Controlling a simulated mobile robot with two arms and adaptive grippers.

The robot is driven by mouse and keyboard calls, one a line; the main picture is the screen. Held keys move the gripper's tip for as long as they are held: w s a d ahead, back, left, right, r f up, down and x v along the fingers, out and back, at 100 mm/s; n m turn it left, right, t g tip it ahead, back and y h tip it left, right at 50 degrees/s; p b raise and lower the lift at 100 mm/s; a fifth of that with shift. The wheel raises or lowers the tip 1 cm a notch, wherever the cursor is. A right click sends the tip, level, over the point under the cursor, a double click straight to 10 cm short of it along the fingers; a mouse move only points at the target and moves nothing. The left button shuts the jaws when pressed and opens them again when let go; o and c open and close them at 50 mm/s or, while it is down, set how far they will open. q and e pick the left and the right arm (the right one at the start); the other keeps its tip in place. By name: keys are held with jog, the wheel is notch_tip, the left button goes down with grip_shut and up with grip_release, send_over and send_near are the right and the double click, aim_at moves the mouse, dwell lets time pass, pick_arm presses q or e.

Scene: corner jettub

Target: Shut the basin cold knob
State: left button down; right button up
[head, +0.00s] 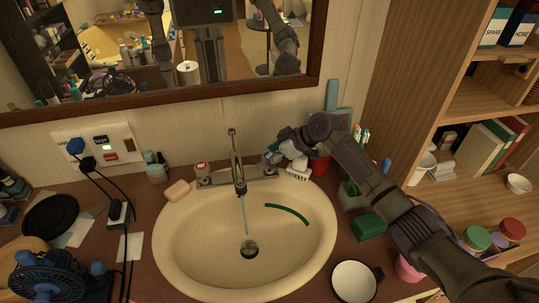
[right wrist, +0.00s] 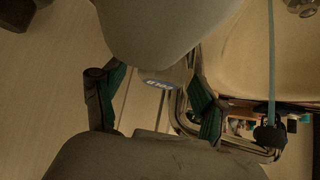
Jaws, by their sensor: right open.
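The basin cold knob (right wrist: 160,82), a pale cap with dark lettering, sits between the two green-padded fingers of my right gripper (right wrist: 152,98) in the right wrist view. The fingers are spread, with a visible gap on the left side; contact on the right is unclear. In the head view my right gripper (head: 274,155) is at the right end of the tap base and largely hides the knob. The tap (head: 238,172) stands behind the basin (head: 178,245), and a thin water stream (head: 244,214) falls to the drain. My left gripper does not show directly.
The red-topped hot knob (head: 202,169) and a pink soap (head: 178,191) are at the left. A red cup (head: 320,166) and white brush-like item (head: 298,172) crowd my gripper. A mug (head: 354,282) stands front right. A mirror (head: 170,92) hangs behind.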

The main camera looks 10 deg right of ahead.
jog(key=shift+c, duration=0.4)
jog(key=c, duration=1.1)
jog(key=shift+r+m+p, duration=0.15)
jog(key=shift+m+p, duration=0.15)
jog(key=shift+p, duration=0.3)
jog(key=m+t+h+p, duration=0.1)
jog(key=m+p, duration=0.1)
jog(key=p, duration=0.3)
jog(key=m+t+h+p, duration=0.2)
jog(key=m+p, duration=0.1)
jog(key=p, duration=0.1)
jog(key=shift+s+a+r+m+h+p, duration=0.1)
jog(key=shift+a+r+m+h+p, duration=0.05)
jog(key=shift+m+h+p, duration=0.2)
jog(key=shift+f+m+t+h+p, duration=0.25)
jog(key=shift+m+t+h+p, duration=0.15)
jog(key=shift+m+h+p, duration=0.75)
jog(key=o, duration=1.2)
